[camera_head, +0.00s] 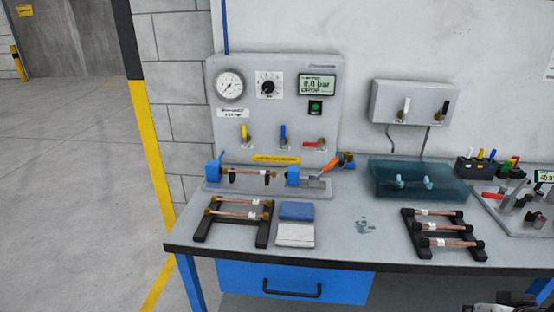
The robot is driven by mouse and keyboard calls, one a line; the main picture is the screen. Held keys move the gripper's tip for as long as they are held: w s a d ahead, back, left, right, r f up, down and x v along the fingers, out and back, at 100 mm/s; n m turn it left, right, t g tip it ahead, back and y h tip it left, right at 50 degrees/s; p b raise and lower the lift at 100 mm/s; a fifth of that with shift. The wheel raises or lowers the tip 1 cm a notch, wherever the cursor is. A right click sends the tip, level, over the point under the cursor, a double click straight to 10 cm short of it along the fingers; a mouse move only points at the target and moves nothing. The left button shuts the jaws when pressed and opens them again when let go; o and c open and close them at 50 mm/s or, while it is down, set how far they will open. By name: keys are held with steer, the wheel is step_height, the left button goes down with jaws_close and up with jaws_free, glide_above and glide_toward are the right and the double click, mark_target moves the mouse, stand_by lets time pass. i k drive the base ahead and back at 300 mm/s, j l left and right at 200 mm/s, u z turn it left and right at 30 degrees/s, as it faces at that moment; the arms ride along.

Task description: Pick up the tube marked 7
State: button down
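Several copper tubes with white labels and dark ends are in view; the numbers are too small to read, so I cannot tell which is marked 7. Two tubes (240,201) lie across the black left rack (203,229). Three more tubes (441,227) lie across the black right rack (418,246). Another tube (258,173) sits between the blue clamps of the test fixture (318,189). My gripper's fingers are not in view; only a cut-off grey and black part, possibly of my arm, shows at the bottom right edge.
The grey bench (345,246) has a blue drawer (295,279) below. A blue pad (296,211) and white pad (295,235) lie beside the left rack. A translucent blue tray (418,188) and gauge panel (270,100) stand behind. Bench between pads and right rack is clear, with a wet patch.

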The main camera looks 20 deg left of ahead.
mark_target(226, 171)
steer(key=i+j+u, duration=0.15)
steer(key=i+j, duration=0.4)
steer(key=i+j+u, duration=0.2)
steer(key=i+j, duration=0.3)
steer(key=i, duration=0.1)
